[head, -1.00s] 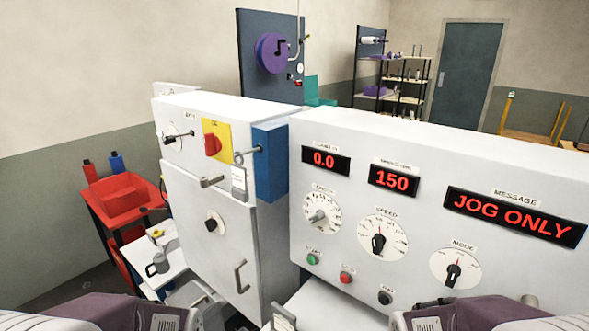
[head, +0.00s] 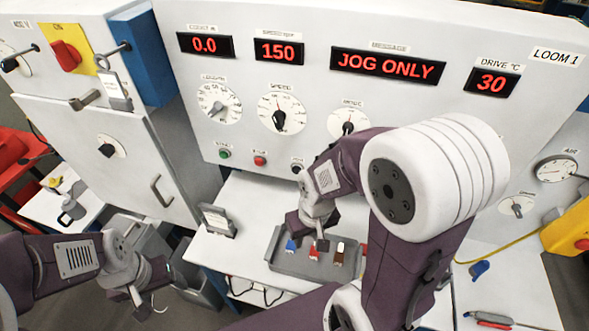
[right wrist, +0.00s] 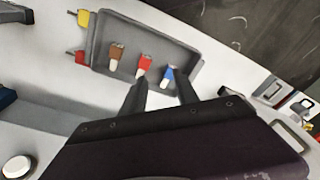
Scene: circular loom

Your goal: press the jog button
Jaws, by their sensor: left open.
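The jog button appears to be the small black round button (head: 297,168) on the white panel, right of a green and a red button; its label is too blurred to read. My right forearm and wrist pass just right of it. My right gripper (head: 314,236) points down, below the button and over a grey tray. In the right wrist view the right gripper's two fingers (right wrist: 162,88) stand apart with nothing gripped, close to the tray's items. My left gripper (head: 142,301) is open and empty at the lower left, away from the panel.
The grey tray (head: 288,262) holds several small coloured items and shows in the right wrist view (right wrist: 97,42). The message display (head: 388,66) reads JOG ONLY. Green (head: 225,153) and red (head: 260,160) buttons sit left of the black one. A small stand (head: 216,220) is on the shelf.

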